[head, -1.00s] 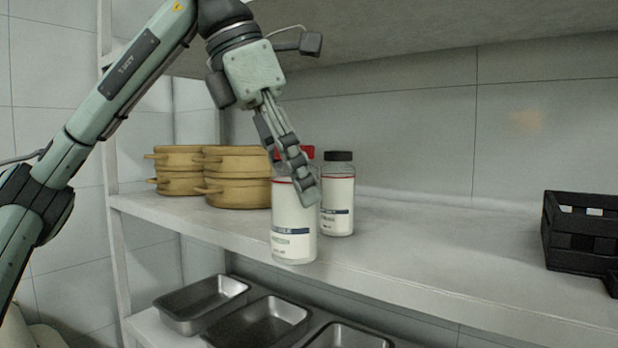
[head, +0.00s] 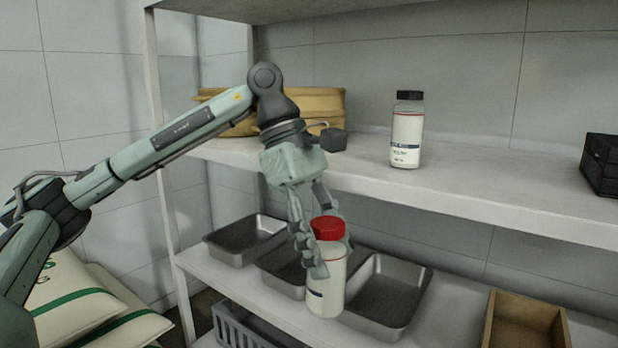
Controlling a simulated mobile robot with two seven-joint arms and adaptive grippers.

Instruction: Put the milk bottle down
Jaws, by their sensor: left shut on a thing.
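The milk bottle (head: 327,284) is white with a red cap and a dark-banded label. It is upright, in front of the lower shelf and its metal trays. My left gripper (head: 322,246) is shut around the bottle's upper part from above, its fingers partly covering it. Whether the bottle's base touches the lower shelf (head: 262,295) cannot be told. A second white bottle (head: 407,135) with a black cap stands on the upper shelf (head: 470,185). My right gripper is not in view.
Several metal trays (head: 411,295) sit on the lower shelf around the bottle. A wooden box (head: 489,330) is at lower right. A grey crate (head: 232,328) and white sacks (head: 75,300) are lower left.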

